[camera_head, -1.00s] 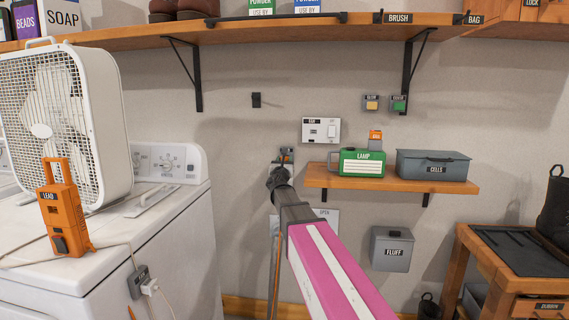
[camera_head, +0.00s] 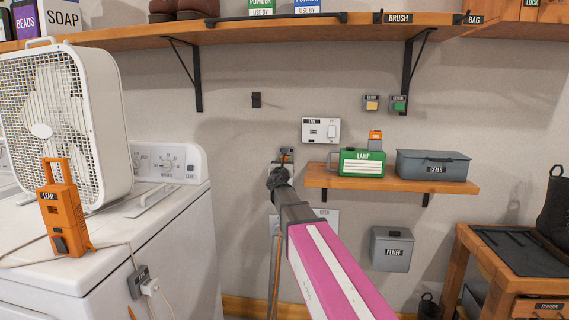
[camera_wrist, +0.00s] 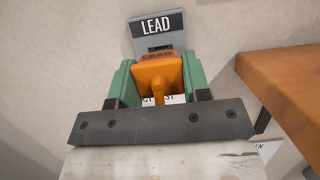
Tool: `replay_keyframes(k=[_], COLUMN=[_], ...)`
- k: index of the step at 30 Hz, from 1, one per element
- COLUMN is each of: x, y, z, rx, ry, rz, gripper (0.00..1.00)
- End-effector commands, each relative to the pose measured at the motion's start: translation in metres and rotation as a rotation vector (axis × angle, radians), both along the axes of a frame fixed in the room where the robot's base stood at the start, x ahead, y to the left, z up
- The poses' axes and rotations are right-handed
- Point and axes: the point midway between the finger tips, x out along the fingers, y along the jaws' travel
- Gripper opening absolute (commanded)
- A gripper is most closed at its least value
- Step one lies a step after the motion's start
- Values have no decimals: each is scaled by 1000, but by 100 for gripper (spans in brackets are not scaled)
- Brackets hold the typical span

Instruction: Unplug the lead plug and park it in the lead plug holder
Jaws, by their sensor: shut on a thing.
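My gripper (camera_head: 281,170) reaches up to the wall, just left of the small wooden shelf. In the wrist view its green fingers (camera_wrist: 158,82) are shut on the orange lead plug (camera_wrist: 158,70). The plug is right in front of a grey wall fitting labelled LEAD (camera_wrist: 156,25), which also shows small in the head view (camera_head: 288,151). The plug covers the fitting's lower part, so I cannot tell whether it is seated. An orange cord (camera_head: 276,265) hangs down below my gripper. An orange box labelled LEAD (camera_head: 61,210) stands on the washer.
A wooden shelf (camera_head: 320,181) with a green LAMP case (camera_head: 362,168) and a grey CELLS box (camera_head: 433,168) is close on the right. A switched wall plate (camera_head: 321,130) is just above. A FLUFF bin (camera_head: 392,250) hangs lower right. The washer (camera_head: 165,235) and box fan (camera_head: 70,120) are left.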

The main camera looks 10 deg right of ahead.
Motion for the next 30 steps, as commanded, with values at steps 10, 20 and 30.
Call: replay_keyframes(k=[10, 20, 30], x=[8, 15, 21], y=[-2, -5, -7], z=[0, 0, 0], rx=[0, 0, 0], ry=[0, 0, 0], rz=[0, 0, 0], gripper=[11, 11, 11])
